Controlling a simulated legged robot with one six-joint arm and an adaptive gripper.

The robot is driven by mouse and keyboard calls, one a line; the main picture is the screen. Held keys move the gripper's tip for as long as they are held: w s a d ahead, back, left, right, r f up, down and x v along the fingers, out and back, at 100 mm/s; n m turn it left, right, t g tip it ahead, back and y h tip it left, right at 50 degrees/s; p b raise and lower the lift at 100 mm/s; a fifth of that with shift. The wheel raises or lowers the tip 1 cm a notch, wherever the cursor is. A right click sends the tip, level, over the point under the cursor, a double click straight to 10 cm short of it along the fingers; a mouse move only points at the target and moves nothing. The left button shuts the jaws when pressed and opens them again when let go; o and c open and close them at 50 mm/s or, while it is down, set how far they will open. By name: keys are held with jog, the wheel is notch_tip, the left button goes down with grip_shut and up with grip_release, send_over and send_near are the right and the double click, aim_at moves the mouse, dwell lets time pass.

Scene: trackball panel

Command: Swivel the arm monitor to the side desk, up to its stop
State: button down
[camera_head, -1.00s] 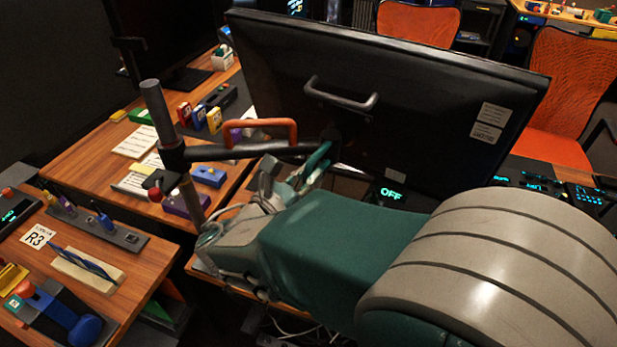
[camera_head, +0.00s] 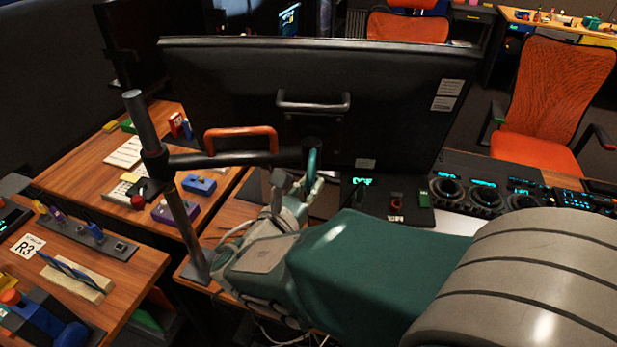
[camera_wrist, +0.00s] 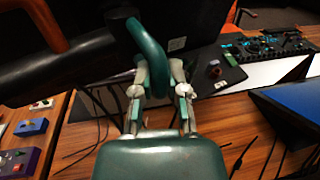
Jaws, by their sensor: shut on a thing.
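The arm monitor (camera_head: 225,90) shows its black back, with a grey handle (camera_head: 313,101) on it. Its black arm (camera_head: 235,159) reaches right from a grey pole (camera_head: 176,195) and carries an orange handle (camera_head: 240,132). A teal loop (camera_head: 312,168) hangs at the arm's outer end, below the monitor's back. My gripper (camera_head: 296,190) is shut on this teal loop. In the wrist view my gripper (camera_wrist: 160,92) has a finger on each side of the teal loop (camera_wrist: 149,52). The monitor's screen side is hidden.
A wooden desk (camera_head: 75,175) with small coloured boxes lies left of the pole, and another desk (camera_head: 150,262) lies nearer. A control panel with dials (camera_head: 490,190) is at the right. An orange chair (camera_head: 556,90) stands behind. A red knob (camera_head: 138,201) sits by the pole.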

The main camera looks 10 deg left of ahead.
jog(key=shift+d, duration=0.2)
jog(key=c, duration=0.6)
grip_release()
jog(key=shift+d, duration=0.1)
jog(key=shift+c, duration=0.2)
jog(key=shift+s+a, duration=0.25)
jog(key=shift+a, duration=0.05)
jog(key=v, duration=1.1)
jog(key=shift+s, duration=0.2)
jog(key=shift+f, duration=0.1)
